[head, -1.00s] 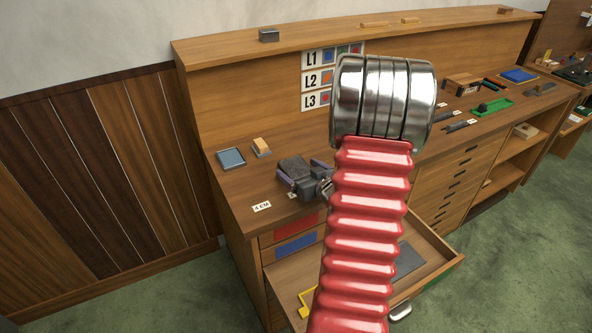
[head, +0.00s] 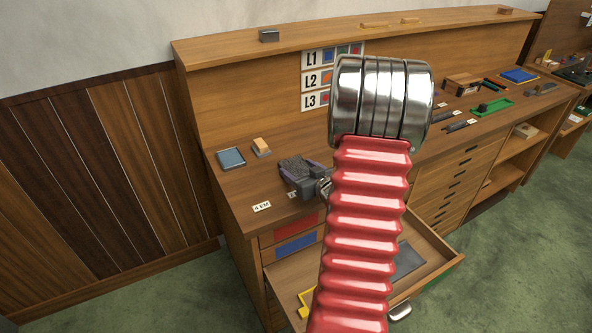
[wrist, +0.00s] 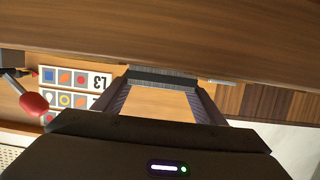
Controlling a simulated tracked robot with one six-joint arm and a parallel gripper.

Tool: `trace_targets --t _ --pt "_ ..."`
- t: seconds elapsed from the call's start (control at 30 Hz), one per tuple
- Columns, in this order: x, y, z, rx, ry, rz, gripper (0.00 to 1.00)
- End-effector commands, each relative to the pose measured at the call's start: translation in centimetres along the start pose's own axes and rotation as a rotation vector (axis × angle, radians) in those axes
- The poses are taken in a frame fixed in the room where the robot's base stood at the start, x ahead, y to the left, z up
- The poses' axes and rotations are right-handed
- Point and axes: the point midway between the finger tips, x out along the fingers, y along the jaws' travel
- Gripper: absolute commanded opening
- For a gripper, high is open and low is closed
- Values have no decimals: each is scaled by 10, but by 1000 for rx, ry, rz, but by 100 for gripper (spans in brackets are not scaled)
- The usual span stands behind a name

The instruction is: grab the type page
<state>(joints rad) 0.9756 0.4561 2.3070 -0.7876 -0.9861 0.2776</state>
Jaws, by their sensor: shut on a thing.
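The type page, a dark grey textured block (head: 295,166), sits on the bench top toward its left end. It also shows in the wrist view as a dark ribbed bar (wrist: 163,78) between the fingertips. My gripper (head: 298,170) is shut on the block, with one finger on each side of it; in the wrist view both fingers (wrist: 163,86) reach its ends. The block appears to be at bench level; I cannot tell whether it touches the wood. My red arm hides the bench to the right of the gripper.
A blue-grey tray (head: 231,158) and an orange-topped block (head: 261,147) stand to the left. A "4 EM" label (head: 262,206) lies near the front edge. An open drawer (head: 285,275) juts out below. The L1–L3 chart (head: 318,81) is on the back panel.

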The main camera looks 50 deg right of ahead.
Motion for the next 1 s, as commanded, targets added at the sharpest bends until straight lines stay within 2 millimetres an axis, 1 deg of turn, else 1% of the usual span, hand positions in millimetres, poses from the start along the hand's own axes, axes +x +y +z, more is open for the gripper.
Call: trace_targets --t 0.03,0.07,0.8,0.83,1.0 --pt "0 0 0 0 0 0 57" --pt "0 0 0 0 0 0 55" --pt "0 0 0 0 0 -1 3" --pt "0 0 -3 -2 7 0 2" --pt "0 0 -3 -2 7 0 2"
